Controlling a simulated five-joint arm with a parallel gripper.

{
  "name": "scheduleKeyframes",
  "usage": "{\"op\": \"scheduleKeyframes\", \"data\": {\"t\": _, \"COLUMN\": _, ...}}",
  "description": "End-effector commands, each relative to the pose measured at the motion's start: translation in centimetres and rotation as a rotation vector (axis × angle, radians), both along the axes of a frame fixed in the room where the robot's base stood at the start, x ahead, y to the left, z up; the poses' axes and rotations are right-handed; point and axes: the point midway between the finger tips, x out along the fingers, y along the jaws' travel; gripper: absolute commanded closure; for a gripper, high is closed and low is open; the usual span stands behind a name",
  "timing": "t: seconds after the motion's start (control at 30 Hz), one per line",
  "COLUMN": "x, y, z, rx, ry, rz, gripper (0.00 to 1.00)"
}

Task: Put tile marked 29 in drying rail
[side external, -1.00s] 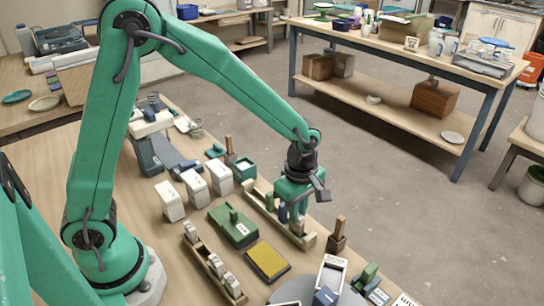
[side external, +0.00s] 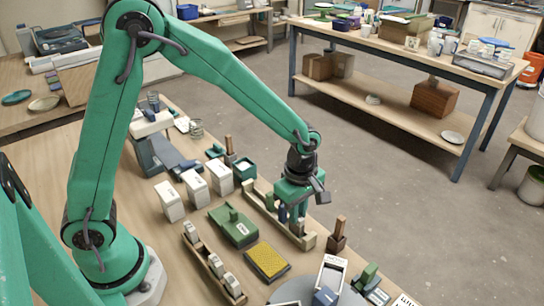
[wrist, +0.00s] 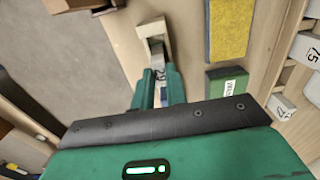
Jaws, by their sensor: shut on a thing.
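The tile marked 29 (wrist: 160,75) is small and grey-white, and its number shows between my fingers in the wrist view. My gripper (wrist: 158,88) is shut on it. In the side view my gripper (side external: 293,220) is low over a long pale wooden rail (side external: 257,203) with raised end blocks, which looks like the drying rail. The tile is near the rail's front end, whose pale end block (wrist: 151,30) shows just beyond it in the wrist view. My fingers hide the tile's lower edge, so I cannot tell whether it touches the rail.
A brown rack (side external: 212,268) with several pale tiles stands nearer the base. A green block with a handle (side external: 233,227) and a yellow sponge (side external: 267,261) lie between. Several white containers (side external: 195,187) stand behind. A wooden-handled tool (side external: 338,234) stands just right of the rail.

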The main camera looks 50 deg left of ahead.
Motion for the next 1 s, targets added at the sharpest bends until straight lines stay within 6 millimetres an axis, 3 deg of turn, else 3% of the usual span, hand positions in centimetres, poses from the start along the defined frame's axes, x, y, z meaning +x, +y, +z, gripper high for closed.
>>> {"op": "scheduleKeyframes", "data": {"t": 0.43, "x": -0.01, "y": 0.0, "z": -0.5, "rx": 0.0, "ry": 0.0, "rz": 0.0, "gripper": 1.0}}
{"op": "scheduleKeyframes", "data": {"t": 0.47, "x": 0.0, "y": 0.0, "z": -0.51, "rx": 0.0, "ry": 0.0, "rz": 0.0, "gripper": 0.84}}
{"op": "scheduleKeyframes", "data": {"t": 0.6, "x": 0.0, "y": 0.0, "z": -0.49, "rx": 0.0, "ry": 0.0, "rz": 0.0, "gripper": 0.61}}
{"op": "scheduleKeyframes", "data": {"t": 1.0, "x": 0.01, "y": 0.0, "z": -0.15, "rx": 0.0, "ry": 0.0, "rz": 0.0, "gripper": 0.61}}
